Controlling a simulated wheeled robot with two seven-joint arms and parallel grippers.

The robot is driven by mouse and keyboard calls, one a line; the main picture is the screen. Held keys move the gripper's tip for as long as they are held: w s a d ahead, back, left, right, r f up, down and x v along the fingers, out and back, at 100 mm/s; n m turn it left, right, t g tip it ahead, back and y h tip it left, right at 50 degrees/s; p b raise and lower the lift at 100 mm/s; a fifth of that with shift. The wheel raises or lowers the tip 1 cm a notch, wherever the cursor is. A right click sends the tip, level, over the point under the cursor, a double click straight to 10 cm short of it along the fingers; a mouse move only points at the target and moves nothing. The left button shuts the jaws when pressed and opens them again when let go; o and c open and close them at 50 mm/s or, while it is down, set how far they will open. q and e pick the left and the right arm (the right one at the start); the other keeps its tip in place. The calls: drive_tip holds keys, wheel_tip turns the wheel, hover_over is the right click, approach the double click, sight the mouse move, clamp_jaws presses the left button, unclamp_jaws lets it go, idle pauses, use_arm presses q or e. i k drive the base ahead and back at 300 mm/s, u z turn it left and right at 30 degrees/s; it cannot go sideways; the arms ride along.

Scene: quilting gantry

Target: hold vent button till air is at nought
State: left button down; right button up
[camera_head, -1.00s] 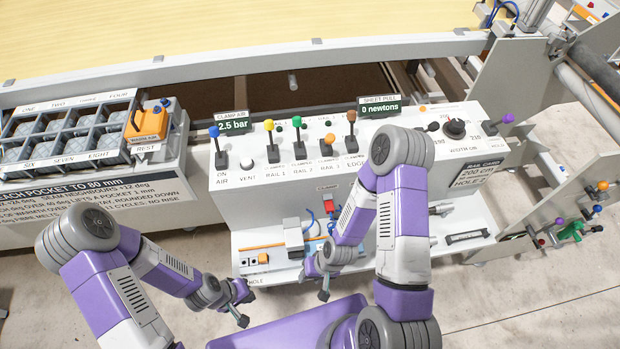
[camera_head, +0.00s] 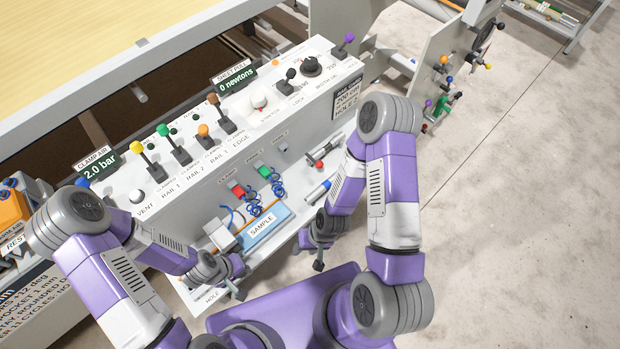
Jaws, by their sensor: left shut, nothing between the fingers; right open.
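The vent button (camera_head: 137,196) is a white round knob at the left end of the sloped console top, above the printed word VENT. Nothing touches it. The clamp air display (camera_head: 97,168) beside it reads 2.0 bar. My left gripper (camera_head: 240,294) is shut and empty, low in front of the console, below and right of the button. My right gripper (camera_head: 318,266) is open and empty, further right, also in front of the console and well apart from the button. The on-air lever is mostly hidden behind my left arm; a bit of blue shows there.
Yellow (camera_head: 137,147), green (camera_head: 163,131), orange (camera_head: 203,131) and brown (camera_head: 213,99) levers stand right of the button. The sheet pull display (camera_head: 234,78) reads 0 newtons. A shelf with a blue SAMPLE card (camera_head: 263,229) lies below.

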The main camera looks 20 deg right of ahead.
sight(136, 195)
drive_tip(key=z, duration=0.15)
drive_tip(key=k, duration=0.3)
drive_tip(key=z, duration=0.1)
drive_tip(key=i, duration=0.35)
drive_tip(key=u, duration=1.3)
